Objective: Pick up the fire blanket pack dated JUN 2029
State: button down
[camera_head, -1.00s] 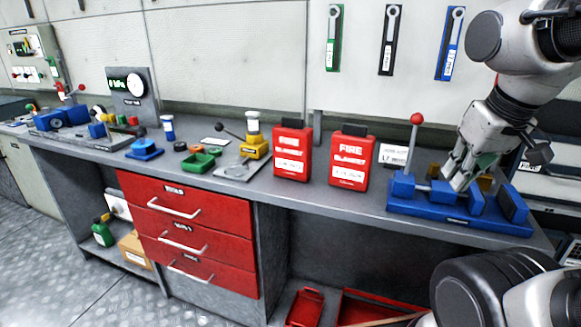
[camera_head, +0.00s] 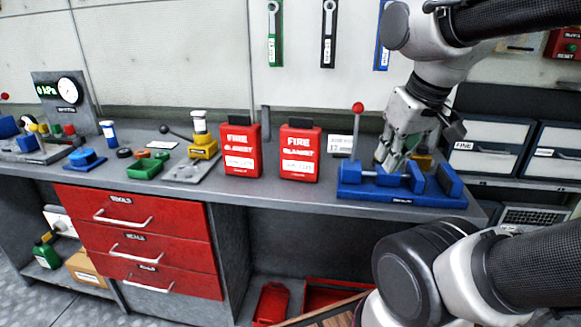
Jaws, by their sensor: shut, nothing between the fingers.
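Two red fire blanket packs stand upright side by side on the grey workbench. The left pack (camera_head: 240,150) and the right pack (camera_head: 299,152) each have a black top and a white date label. The dates are too small to read here. My gripper (camera_head: 385,167) is shut and empty, to the right of both packs, above the blue vise (camera_head: 404,187). I cannot tell whether its fingertips touch the vise.
A lever with a red knob (camera_head: 358,107) stands between the right pack and my gripper. A yellow-based device (camera_head: 200,142) and a green tray (camera_head: 146,169) sit left of the packs. Wrenches (camera_head: 329,33) hang above. Red drawers (camera_head: 138,232) are below the bench.

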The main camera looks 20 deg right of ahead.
aim_at(300, 140)
jog(key=i+j+z, duration=0.1)
jog(key=i+z, duration=0.15)
jog(key=z, duration=0.2)
jog(key=i+j+z, duration=0.2)
jog(key=z, duration=0.3)
